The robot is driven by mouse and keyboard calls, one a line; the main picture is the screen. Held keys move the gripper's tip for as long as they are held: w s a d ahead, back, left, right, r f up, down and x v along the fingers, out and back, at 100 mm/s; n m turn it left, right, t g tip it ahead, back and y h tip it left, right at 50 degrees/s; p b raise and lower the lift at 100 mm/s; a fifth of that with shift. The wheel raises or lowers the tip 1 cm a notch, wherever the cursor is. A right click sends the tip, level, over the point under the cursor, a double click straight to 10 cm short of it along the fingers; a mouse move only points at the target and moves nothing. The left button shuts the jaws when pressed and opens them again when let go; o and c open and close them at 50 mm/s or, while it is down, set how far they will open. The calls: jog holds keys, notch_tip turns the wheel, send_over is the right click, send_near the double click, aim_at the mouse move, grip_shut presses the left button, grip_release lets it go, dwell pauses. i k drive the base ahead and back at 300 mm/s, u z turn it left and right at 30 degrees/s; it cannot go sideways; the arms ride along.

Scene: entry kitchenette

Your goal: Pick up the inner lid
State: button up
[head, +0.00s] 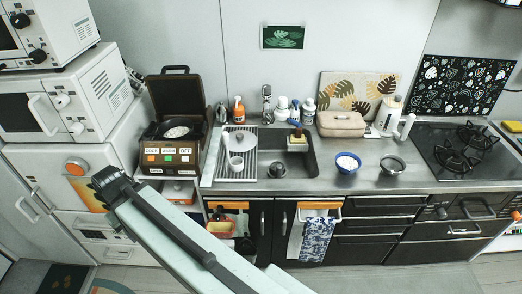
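A brown rice cooker (168,158) stands with its lid (177,96) raised, left of the sink. White contents (177,131) show in its dark opening. I cannot make out an inner lid as a separate piece; it may be too small to tell from the other parts. My arm rises from the bottom edge toward the left. Its dark far end (108,184) shows in front of the white cabinet, below and left of the cooker and apart from it in the picture. No fingers can be made out there, and nothing held is visible.
A drying rack (241,168) with a white cup (236,163) lies beside the sink (289,165). A blue bowl (347,169) and a grey bowl (393,165) stand on the counter right of it. A white microwave (65,103) is at left, a stove (462,150) at right.

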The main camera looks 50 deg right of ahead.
aim_at(240, 140)
jog(key=u, duration=0.05)
jog(key=k, duration=0.25)
jog(key=z, duration=1.5)
jog(key=i, duration=0.65)
jog(key=u, duration=0.15)
